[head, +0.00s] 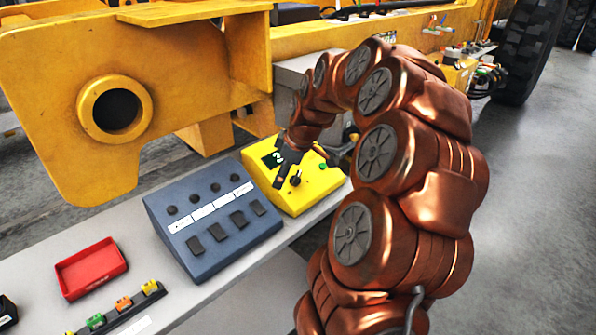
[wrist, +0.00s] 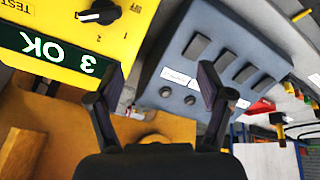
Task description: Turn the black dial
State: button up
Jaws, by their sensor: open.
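The black dial (head: 295,181) sits on the sloped face of a yellow box (head: 318,188) on the bench. In the wrist view the dial (wrist: 97,14) is near the top left edge, its pointer bar seen side-on. A dark display (wrist: 48,52) reading "3 OK" lies beside it, upside down in that view. My gripper (head: 284,168) is over the yellow box, close to the dial. In the wrist view my gripper (wrist: 161,80) is open with nothing between its fingers; the dial is outside them, to the upper left. The head view partly hides the fingers.
A blue-grey box (head: 212,218) with several black knobs and square buttons stands left of the yellow box. A red tray (head: 91,268) and a rack of small coloured parts (head: 122,308) lie further left on the bench (head: 200,307). A large yellow machine frame (head: 190,60) rises behind.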

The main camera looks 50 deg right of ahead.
send_near(298, 176)
notch_tip(298, 176, down, 2)
jog(key=shift+t+h, duration=0.3)
jog(key=shift+h, duration=0.1)
jog(key=shift+a+p+x, duration=0.2)
jog(key=shift+p+x, duration=0.7)
jog(key=shift+x, duration=1.05)
jog(key=shift+a+p+x, duration=0.2)
jog(key=shift+p+x, duration=0.65)
jog(key=shift+x, duration=1.1)
jog(key=shift+w, duration=0.15)
jog(key=c, duration=1.2)
jog(key=shift+o, duration=0.2)
